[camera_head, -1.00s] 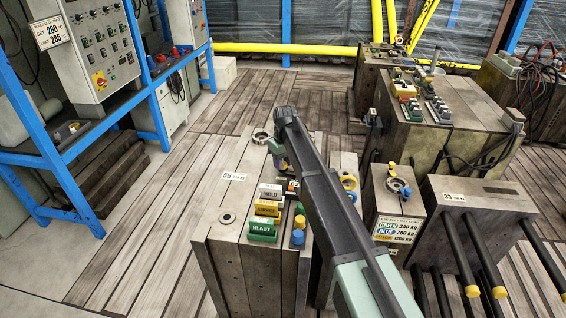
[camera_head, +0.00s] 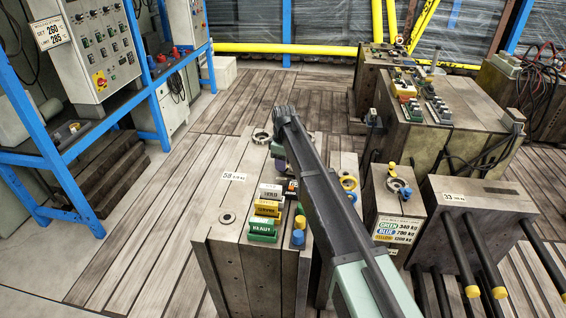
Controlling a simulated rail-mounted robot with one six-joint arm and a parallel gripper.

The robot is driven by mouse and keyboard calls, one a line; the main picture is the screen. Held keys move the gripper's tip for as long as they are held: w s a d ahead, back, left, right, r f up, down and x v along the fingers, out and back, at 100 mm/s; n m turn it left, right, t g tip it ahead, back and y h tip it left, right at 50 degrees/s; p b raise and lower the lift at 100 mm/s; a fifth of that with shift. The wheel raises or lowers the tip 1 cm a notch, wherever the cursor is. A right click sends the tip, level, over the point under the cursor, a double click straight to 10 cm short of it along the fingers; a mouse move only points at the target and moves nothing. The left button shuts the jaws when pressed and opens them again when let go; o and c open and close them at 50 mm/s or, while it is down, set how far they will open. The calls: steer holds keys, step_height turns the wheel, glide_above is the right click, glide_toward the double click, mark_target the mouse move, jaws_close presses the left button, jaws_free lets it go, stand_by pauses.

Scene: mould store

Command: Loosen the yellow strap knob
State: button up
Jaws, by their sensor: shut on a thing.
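My arm reaches from the bottom right over the steel mould block labelled 58 (camera_head: 208,246). My gripper (camera_head: 281,165) points down over the back part of this block, small and partly covered by my arm. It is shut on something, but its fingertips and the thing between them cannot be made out. A yellow knob (camera_head: 299,222) stands above a blue one (camera_head: 298,238) near the block's front right edge, apart from the gripper. Another yellow knob (camera_head: 392,168) is on the block to the right. I cannot tell which one belongs to the strap.
Green (camera_head: 262,228), yellow and white tags stand on block 58. A ring fitting (camera_head: 261,137) sits at its back left. Block 33 (camera_head: 480,205), with dark bars, is at right. A blue-framed control rack (camera_head: 60,155) stands left. The plank floor between is clear.

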steer(key=o, duration=0.9)
steer(key=r+p, duration=1)
steer(key=shift+w+d+r+p, duration=0.1)
steer(key=shift+w+r+p, duration=0.2)
steer(key=shift+r+p, duration=0.1)
